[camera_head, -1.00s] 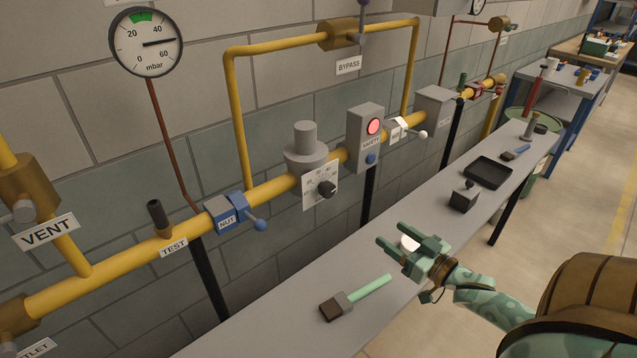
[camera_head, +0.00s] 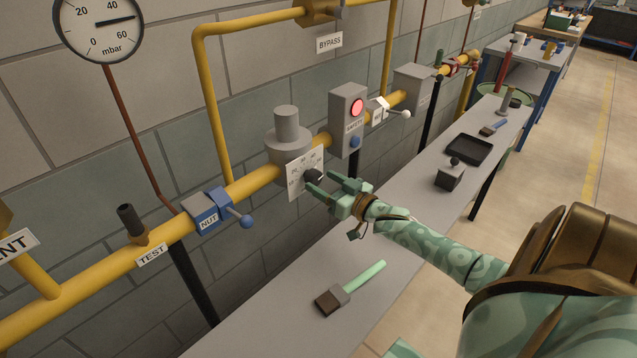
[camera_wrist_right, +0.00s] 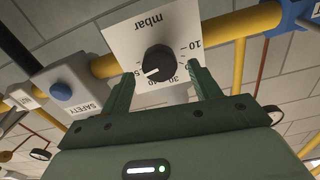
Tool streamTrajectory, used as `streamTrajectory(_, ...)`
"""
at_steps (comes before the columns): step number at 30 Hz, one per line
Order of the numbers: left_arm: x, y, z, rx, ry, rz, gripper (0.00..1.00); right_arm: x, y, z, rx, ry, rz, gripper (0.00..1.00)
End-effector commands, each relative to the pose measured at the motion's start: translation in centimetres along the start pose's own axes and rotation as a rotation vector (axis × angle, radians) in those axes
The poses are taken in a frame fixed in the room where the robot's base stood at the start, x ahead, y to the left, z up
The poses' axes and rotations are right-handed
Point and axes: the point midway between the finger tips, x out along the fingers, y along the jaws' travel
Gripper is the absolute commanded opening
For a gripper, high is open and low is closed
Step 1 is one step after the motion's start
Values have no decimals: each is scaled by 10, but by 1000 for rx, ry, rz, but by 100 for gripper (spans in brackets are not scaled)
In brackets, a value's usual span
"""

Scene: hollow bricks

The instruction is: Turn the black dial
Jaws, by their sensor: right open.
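The black dial (camera_head: 314,176) sits on a white scale plate (camera_head: 296,181) on the front of the grey regulator (camera_head: 288,150) on the yellow pipe. In the right wrist view the dial (camera_wrist_right: 158,63) shows with its white pointer mark toward the lower left, and the plate (camera_wrist_right: 122,37) reads "mbar". My right gripper (camera_head: 325,189) is open at the dial. In the wrist view its two fingers (camera_wrist_right: 160,88) stand apart, one to each side of the dial and a little short of it. My left gripper is not in view.
The grey safety box (camera_head: 346,122) with a lit red lamp stands right of the regulator. A blue-handled valve (camera_head: 215,212) is to its left. A brush (camera_head: 350,288), a small black-knobbed box (camera_head: 450,175) and a black tray (camera_head: 469,149) lie on the bench (camera_head: 270,310).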

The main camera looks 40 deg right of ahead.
Motion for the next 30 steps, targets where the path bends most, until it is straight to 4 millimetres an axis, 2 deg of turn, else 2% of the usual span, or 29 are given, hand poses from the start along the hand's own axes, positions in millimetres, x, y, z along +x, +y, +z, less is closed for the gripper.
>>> streamTrajectory(5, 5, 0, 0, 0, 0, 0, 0, 19, 0, 0, 0, 1, -1, 62)
streamTrajectory(14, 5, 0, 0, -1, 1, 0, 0, 23, 0, 0, 0, 0, 0, 62)
streamTrajectory(15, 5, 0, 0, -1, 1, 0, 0, 23, 0, 0, 0, 0, 0, 59)
streamTrajectory(18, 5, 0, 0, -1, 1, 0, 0, 22, 0, 0, 0, 0, -1, 32)
streamTrajectory(20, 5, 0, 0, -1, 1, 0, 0, 22, 0, 0, 1, 0, -1, 17)
streamTrajectory(30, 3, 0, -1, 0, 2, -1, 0, 22, 0, 0, -30, 0, -1, 18)
